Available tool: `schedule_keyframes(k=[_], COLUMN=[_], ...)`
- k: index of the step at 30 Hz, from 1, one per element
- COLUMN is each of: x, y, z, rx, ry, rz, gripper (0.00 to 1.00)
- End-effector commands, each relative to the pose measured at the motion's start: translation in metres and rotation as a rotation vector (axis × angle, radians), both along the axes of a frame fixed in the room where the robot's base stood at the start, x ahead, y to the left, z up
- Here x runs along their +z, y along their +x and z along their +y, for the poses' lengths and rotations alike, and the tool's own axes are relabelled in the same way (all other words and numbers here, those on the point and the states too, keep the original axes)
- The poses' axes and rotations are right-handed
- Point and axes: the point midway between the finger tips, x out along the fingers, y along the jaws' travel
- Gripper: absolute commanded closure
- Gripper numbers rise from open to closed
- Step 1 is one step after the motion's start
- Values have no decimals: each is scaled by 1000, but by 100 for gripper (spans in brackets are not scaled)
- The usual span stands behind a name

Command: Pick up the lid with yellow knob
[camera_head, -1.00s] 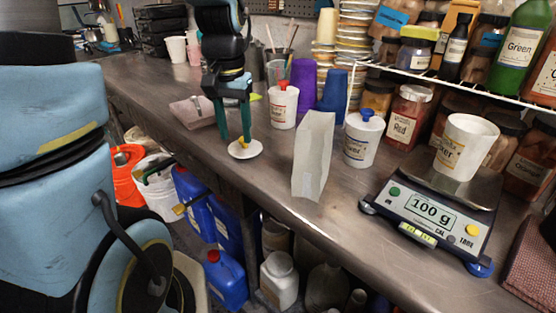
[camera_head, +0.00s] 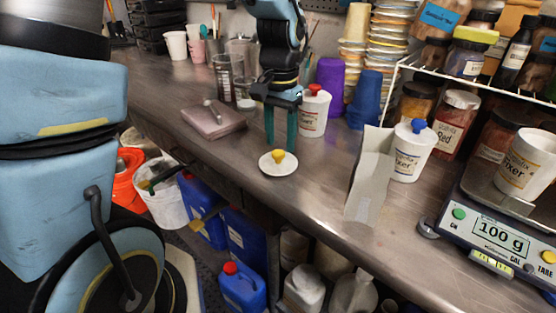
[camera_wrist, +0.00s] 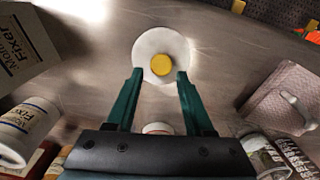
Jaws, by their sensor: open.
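The lid with yellow knob (camera_head: 278,163) is a white disc lying flat on the steel bench, near its front edge. In the wrist view the lid (camera_wrist: 147,47) lies just beyond my fingertips, its yellow knob centred between them. My gripper (camera_head: 281,146) is open and empty, with two green fingers pointing down. In the head view it is behind the lid, apart from the knob. In the wrist view my gripper (camera_wrist: 158,76) has a fingertip on each side of the lid's near rim; I cannot tell whether they touch it.
A white cup with a red-knobbed lid (camera_head: 314,112) stands close behind and right of my gripper. A grey box-like packet (camera_head: 370,178) and a blue-knobbed cup (camera_head: 411,150) stand to the right. A pink pad (camera_head: 212,120) lies left. The bench's front edge is near the lid.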

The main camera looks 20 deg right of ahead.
Motion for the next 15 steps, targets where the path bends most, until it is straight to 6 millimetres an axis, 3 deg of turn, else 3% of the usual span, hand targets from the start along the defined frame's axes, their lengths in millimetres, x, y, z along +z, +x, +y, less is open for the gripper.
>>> schedule_keyframes(k=[6,15], x=[-28,-34], y=[-1,-1], z=[5,5], rx=[0,1], ry=[2,0], rz=[3,0], gripper=[47,47])
